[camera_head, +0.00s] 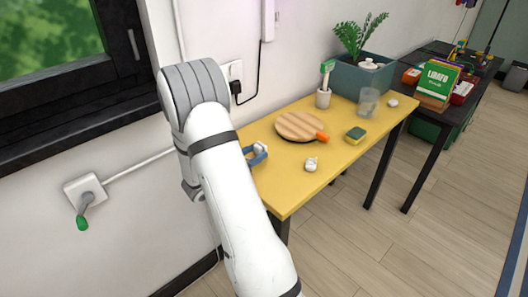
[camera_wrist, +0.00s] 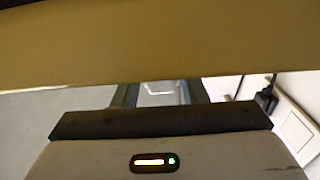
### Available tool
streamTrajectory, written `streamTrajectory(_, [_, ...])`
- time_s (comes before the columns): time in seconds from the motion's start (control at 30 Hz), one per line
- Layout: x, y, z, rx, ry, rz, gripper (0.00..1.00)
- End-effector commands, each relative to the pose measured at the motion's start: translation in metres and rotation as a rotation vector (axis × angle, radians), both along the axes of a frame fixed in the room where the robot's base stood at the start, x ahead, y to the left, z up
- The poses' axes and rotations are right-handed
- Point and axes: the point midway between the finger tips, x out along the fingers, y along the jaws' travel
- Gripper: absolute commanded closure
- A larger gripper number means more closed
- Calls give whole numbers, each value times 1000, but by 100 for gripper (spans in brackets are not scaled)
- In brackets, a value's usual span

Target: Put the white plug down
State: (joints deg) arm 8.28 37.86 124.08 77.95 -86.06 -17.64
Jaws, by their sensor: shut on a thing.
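My gripper (camera_wrist: 160,92) shows in the wrist view, its two dark fingers closed on a pale, whitish thing (camera_wrist: 160,87), which fits the white plug. Only a small part of it shows, and its far end is hidden behind a yellow-brown band. In the head view my arm covers the gripper and what it holds. A separate small white thing (camera_head: 311,163) sits on the yellow table (camera_head: 285,190) near its front edge; I cannot tell exactly what it is.
On the table are a round wooden board (camera_head: 299,125), a sponge (camera_head: 355,134), a glass (camera_head: 368,102), a planter (camera_head: 362,78) and a small blue thing (camera_head: 257,155) beside my arm. A black plug (camera_head: 235,87) is on the wall.

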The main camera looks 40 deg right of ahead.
Motion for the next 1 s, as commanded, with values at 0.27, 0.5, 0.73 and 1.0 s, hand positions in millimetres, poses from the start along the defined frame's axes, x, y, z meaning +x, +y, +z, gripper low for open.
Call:
streamTrajectory(0.27, [2, -34, 1, -1, -1, -4, 97])
streamTrajectory(0.5, [3, -35, -15, -1, 0, 1, 97])
streamTrajectory(0.73, [3, -34, -19, -1, 0, 2, 97])
streamTrajectory(1.0, [3, -34, -29, 2, 3, 2, 97])
